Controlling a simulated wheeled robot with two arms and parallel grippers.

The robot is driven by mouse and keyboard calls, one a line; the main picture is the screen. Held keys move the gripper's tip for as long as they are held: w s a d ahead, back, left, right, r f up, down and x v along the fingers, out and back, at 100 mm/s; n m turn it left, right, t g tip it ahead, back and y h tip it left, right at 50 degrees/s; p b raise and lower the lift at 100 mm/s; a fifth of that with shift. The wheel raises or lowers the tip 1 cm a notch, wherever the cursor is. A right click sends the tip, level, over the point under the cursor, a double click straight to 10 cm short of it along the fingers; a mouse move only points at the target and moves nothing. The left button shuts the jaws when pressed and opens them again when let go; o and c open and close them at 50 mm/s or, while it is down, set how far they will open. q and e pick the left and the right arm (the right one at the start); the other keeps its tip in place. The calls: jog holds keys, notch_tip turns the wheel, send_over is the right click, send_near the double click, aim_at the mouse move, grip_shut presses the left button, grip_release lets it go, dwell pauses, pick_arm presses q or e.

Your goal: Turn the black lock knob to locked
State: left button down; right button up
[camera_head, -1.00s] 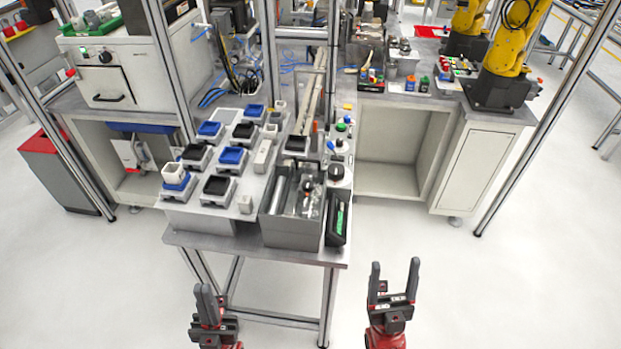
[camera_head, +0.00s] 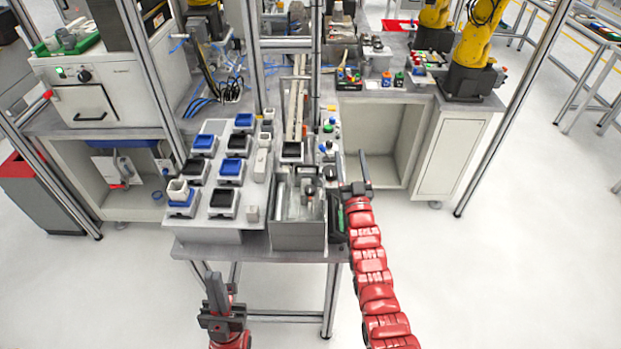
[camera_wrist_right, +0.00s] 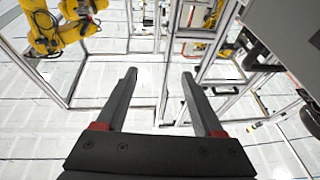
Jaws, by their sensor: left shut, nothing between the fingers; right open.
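A black knob (camera_head: 330,172) sits on the grey control strip at the table's right edge in the head view. Another black knob (camera_head: 84,76) is on the front of the white cabinet at the far left. I cannot tell which is the lock knob, nor how either is turned. My right gripper (camera_head: 356,178) is just right of the strip's black knob, apart from it as far as I can see. In the right wrist view it (camera_wrist_right: 159,75) is open and empty; no knob is clear there. My left gripper (camera_head: 219,295) is shut and empty, low in front of the table.
Green and blue buttons (camera_head: 328,128) stand farther back on the control strip. A grey metal bin (camera_head: 297,235) and blue and black trays (camera_head: 230,168) fill the table. Metal posts (camera_head: 316,75) rise behind. The floor right of my right arm is clear.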

jog(key=w+a+g+p, duration=0.4)
jog(key=w+a+g, duration=0.25)
jog(key=w, duration=0.45)
notch_tip(320, 180, up, 15)
jog(key=g+h+p, duration=0.3)
jog(key=g+p, duration=0.4)
jog(key=g, duration=0.8)
send_over(310, 188)
jog(key=shift+n, duration=0.4)
notch_tip(310, 188, down, 15)
jog(key=b, duration=1.4)
jog(key=shift+r+b, duration=0.15)
jog(key=shift+b, duration=0.2)
jog(key=shift+d+f, duration=0.1)
jog(key=shift+f, duration=0.65)
jog(key=shift+s+f+p, duration=0.1)
jog(key=shift+f+p, duration=0.2)
jog(key=shift+f, duration=0.25)
grip_shut()
